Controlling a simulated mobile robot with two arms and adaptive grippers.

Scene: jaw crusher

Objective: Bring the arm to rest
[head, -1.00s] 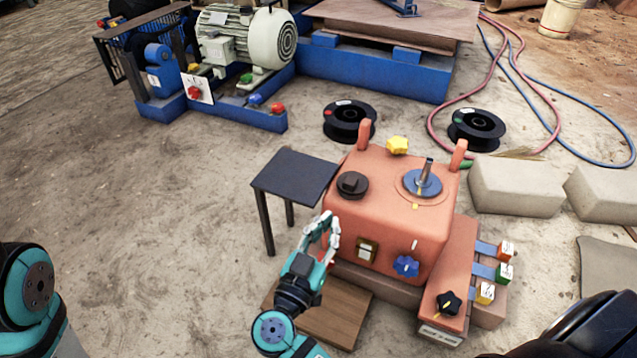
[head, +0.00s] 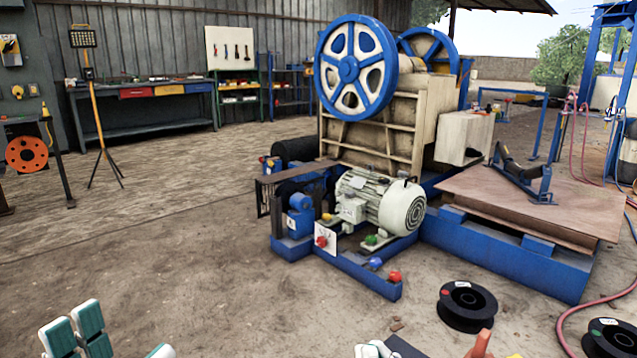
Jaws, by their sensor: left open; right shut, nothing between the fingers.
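My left gripper (head: 114,338) shows at the bottom left corner, with white and teal finger pads spread apart and bare ground between them. It is open and empty. My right gripper (head: 374,350) shows only as pale fingertips at the bottom edge, left of the dark stand (head: 405,347). It is shut, and no object shows in it. The rest of both arms is below the picture. Only an upright handle (head: 481,345) of the orange control box shows at the bottom edge.
The jaw crusher (head: 375,125) with blue-and-cream wheels stands behind a pale green motor (head: 385,203) on a blue frame. Two black spools (head: 467,305) (head: 612,338) lie at the lower right. A yellow tripod lamp (head: 98,110) stands at left. Open ground lies between.

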